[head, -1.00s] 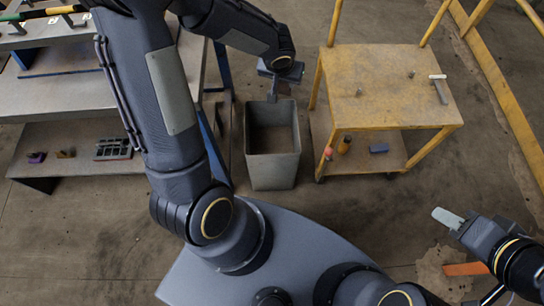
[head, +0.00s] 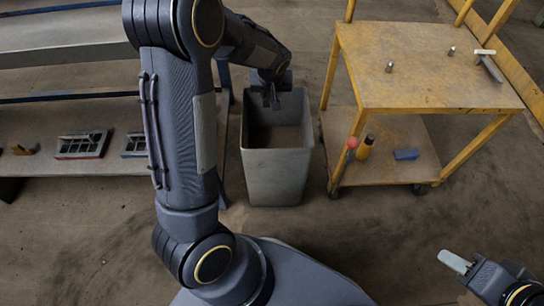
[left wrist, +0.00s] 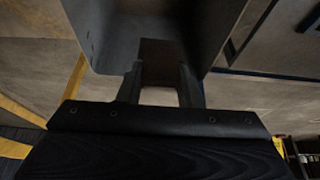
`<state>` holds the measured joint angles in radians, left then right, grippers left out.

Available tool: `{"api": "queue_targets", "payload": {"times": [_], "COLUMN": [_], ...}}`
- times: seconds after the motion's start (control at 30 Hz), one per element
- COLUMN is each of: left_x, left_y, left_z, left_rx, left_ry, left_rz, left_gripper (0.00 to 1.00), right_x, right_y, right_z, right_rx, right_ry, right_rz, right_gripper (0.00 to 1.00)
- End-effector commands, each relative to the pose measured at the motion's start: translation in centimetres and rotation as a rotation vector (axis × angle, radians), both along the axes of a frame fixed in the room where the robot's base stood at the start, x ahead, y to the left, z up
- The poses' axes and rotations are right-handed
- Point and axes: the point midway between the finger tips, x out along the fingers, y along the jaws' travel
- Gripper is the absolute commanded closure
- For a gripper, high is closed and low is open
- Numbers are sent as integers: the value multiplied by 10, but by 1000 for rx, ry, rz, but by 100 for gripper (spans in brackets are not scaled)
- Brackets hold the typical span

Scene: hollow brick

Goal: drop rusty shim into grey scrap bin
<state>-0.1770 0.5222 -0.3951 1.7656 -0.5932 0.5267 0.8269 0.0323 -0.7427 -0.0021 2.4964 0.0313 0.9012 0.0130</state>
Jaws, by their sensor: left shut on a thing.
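The grey scrap bin (head: 276,170) stands open-topped on the floor between the bench and the yellow cart. My left gripper (head: 271,100) is above the bin's far part in the head view, fingers pointing down. In the left wrist view my left gripper (left wrist: 161,85) is shut on the rusty shim (left wrist: 160,58), a dark brown plate between the fingers. The bin (left wrist: 120,35) shows beyond the fingertips there. The shim is hard to make out in the head view. My right gripper (head: 456,262) is low at the right, away from the bin; its finger gap is not clear.
A yellow cart (head: 425,75) stands right of the bin, with small metal parts on top and a red-topped item, an orange item and a blue block (head: 406,154) below. A grey bench (head: 60,110) with trays is at left. Floor in front of the bin is clear.

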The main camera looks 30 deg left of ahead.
Motion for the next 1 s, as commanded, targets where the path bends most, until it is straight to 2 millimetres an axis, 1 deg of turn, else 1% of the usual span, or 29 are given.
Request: {"api": "queue_targets", "payload": {"times": [0.17,0.4,0.5,0.63,0.87,0.9,1.0], "left_x": [0,0,0,0,0,0,0], "left_y": [0,-1,0,0,0,0,0], "left_z": [-14,-43,-53,-58,-58,-58,-58], "left_rx": [1,-1,0,0,0,0,0], "left_ry": [2,2,1,1,1,1,1], "left_rz": [-1,-1,-1,-1,-1,-1,-1], "left_gripper": [90,90,90,90,90,65,52], "right_x": [0,0,0,0,0,0,0], "right_y": [0,0,0,0,0,0,0], "right_z": [-10,-32,-39,-42,-41,-41,-41], "right_rx": [0,0,0,0,0,0,0], "right_ry": [-1,0,0,0,0,0,0], "right_rz": [0,0,0,0,0,0,0], "right_gripper": [64,64,64,64,64,64,64]}}
